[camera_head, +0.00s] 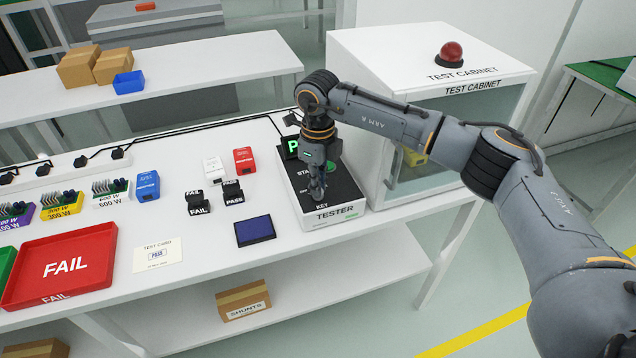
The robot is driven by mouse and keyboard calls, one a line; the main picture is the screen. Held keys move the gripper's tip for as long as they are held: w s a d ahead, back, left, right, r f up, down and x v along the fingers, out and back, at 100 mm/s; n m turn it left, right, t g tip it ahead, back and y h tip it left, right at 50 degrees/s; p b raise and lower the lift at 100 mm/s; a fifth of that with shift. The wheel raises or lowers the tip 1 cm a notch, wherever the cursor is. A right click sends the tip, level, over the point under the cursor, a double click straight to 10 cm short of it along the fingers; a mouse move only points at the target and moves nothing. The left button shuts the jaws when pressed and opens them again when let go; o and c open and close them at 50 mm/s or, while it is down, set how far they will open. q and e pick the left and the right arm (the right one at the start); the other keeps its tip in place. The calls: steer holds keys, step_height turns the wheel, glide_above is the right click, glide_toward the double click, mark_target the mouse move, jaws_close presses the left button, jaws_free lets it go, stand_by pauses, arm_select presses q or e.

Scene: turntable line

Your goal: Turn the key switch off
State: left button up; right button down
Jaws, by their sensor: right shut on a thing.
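The tester (342,213) is a white box with a dark top panel, standing on the white bench near the test cabinet. Its front is labelled "TESTER", and the word "KEY" is on the panel near its front edge. My right gripper (317,195) points down onto the panel just behind the "KEY" label. It is shut on the key switch, which the fingers mostly hide, so I cannot tell which way the key is turned. A green-lit display, partly covered by my arm, is at the back of the tester. My left gripper is not in view.
The test cabinet (400,45) with a red dome button (451,52) stands close on the right. A dark blue pad (255,230), PASS and FAIL stamps, and a red FAIL tray (62,262) are to the left. The bench's front middle is mostly clear.

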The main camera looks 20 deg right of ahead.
steer(key=shift+r, duration=0.1)
steer(key=c, duration=1.5)
jaws_free()
step_height(320, 180, up, 12)
steer(key=shift+f, duration=0.1)
